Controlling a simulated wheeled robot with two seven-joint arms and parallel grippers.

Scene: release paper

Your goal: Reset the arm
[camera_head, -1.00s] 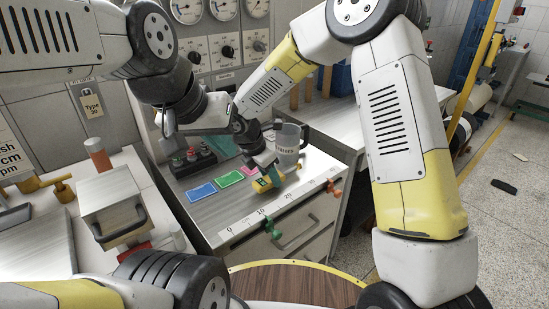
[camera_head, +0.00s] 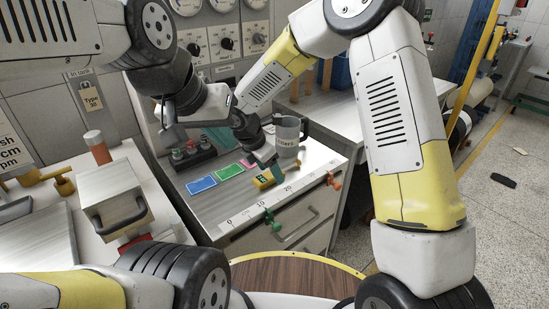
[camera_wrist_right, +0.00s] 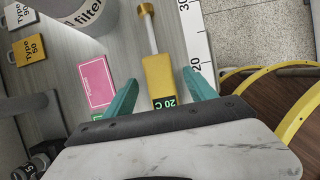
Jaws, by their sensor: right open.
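My right gripper (camera_head: 264,163) is open above the worktop in the head view. In the right wrist view its two teal fingers (camera_wrist_right: 160,92) are spread apart, with a yellow device (camera_wrist_right: 157,82) with a green "20 C" display and a metal probe seen between them. The device lies on the worktop and also shows in the head view (camera_head: 264,180), just below the right gripper. My left gripper (camera_head: 212,132) is over the back of the worktop; its fingers are largely hidden and their opening is unclear.
Blue (camera_head: 201,185), green (camera_head: 229,171) and pink cards lie on the worktop (camera_head: 225,204), beside a labelled mug (camera_head: 286,138). A ruler strip (camera_head: 285,190) runs along the front edge. A box with a handle (camera_head: 112,200) stands at left.

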